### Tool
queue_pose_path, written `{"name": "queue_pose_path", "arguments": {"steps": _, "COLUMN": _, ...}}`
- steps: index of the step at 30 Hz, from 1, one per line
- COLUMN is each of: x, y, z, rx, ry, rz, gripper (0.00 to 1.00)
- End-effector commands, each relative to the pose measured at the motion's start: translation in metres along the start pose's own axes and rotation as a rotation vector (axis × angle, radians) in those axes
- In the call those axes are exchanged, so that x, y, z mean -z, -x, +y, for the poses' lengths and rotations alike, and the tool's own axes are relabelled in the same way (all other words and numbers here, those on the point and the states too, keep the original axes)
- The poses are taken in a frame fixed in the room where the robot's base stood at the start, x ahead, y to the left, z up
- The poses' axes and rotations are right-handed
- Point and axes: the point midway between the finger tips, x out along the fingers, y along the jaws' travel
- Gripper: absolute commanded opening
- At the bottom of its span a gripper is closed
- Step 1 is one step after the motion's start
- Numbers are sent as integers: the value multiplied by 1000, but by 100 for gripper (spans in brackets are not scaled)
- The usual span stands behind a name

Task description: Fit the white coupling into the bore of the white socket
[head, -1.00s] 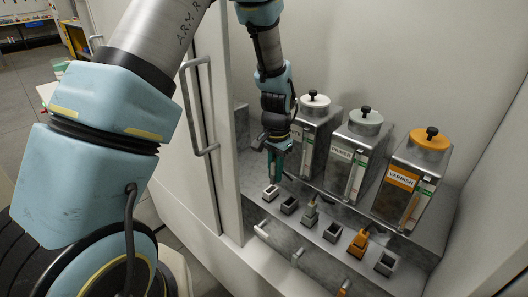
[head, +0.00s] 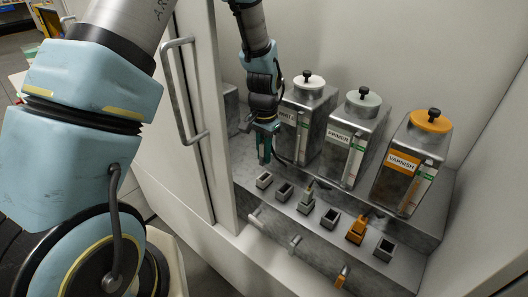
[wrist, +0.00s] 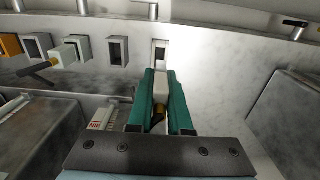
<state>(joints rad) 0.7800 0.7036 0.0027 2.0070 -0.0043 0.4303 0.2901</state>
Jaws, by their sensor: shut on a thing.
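The white socket (head: 264,180) is the leftmost in a row on the metal ledge, and its dark bore is visible. It also shows in the wrist view (wrist: 160,47), just beyond my fingertips. My gripper (head: 264,152) points down, just above and behind the white socket in the head view. In the wrist view its teal fingers (wrist: 162,86) are shut on the white coupling (wrist: 161,88), which has a brassy part lower down between the fingers. The coupling's front end lines up roughly with the socket. I cannot tell whether any of it is inside the bore.
An empty grey socket (head: 284,191) is beside the white one. A grey coupling (head: 308,196) and an orange coupling (head: 357,226) sit in other sockets. Metal canisters, including the varnish one (head: 403,165), stand behind. A cabinet door with a handle (head: 187,95) is at left.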

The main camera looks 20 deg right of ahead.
Motion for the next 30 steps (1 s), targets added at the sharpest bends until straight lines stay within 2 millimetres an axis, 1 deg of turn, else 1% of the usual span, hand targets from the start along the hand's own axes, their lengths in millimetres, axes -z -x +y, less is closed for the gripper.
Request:
{"name": "queue_pose_path", "arguments": {"steps": 1, "x": 0, "y": -8, "z": 0, "rx": 0, "ry": 0, "rz": 0, "gripper": 0}}
{"name": "queue_pose_path", "arguments": {"steps": 3, "x": 0, "y": -14, "z": 0, "rx": 0, "ry": 0, "rz": -1, "gripper": 0}}
{"name": "queue_pose_path", "arguments": {"steps": 12, "x": 0, "y": -40, "z": 0, "rx": 0, "ry": 0, "rz": 0, "gripper": 0}}
{"name": "queue_pose_path", "arguments": {"steps": 17, "x": 0, "y": -44, "z": 0, "rx": 0, "ry": 0, "rz": 0, "gripper": 0}}
{"name": "queue_pose_path", "arguments": {"steps": 30, "x": 0, "y": -44, "z": 0, "rx": 0, "ry": 0, "rz": 0, "gripper": 0}}
